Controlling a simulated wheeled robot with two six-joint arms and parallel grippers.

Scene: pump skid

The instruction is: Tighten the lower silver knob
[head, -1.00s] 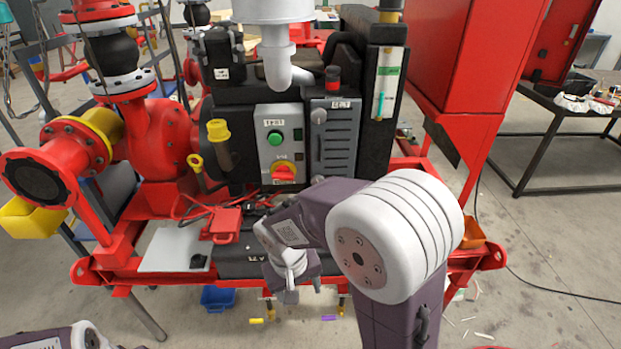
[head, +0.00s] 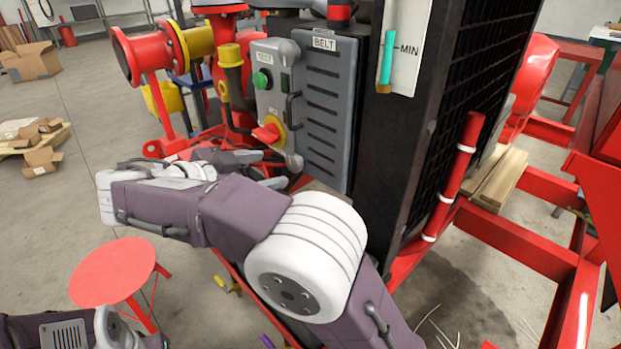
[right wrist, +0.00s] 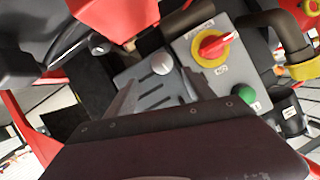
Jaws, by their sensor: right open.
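My right gripper (head: 275,169) is open and close to this knob from the left. In the right wrist view, the silver knob (right wrist: 162,64) shows between and beyond the two spread fingertips (right wrist: 158,80). I cannot tell whether a finger touches it. An upper silver knob (head: 287,47) is at the cover's top edge. My left gripper is out of view; only part of that arm shows at the lower left.
The control box (head: 265,80) with a green button (head: 262,81) and red switch (head: 267,132) is close to my right gripper. A black radiator block (head: 425,120) stands to the right. A red stool (head: 115,270) stands at the lower left, with open floor beyond.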

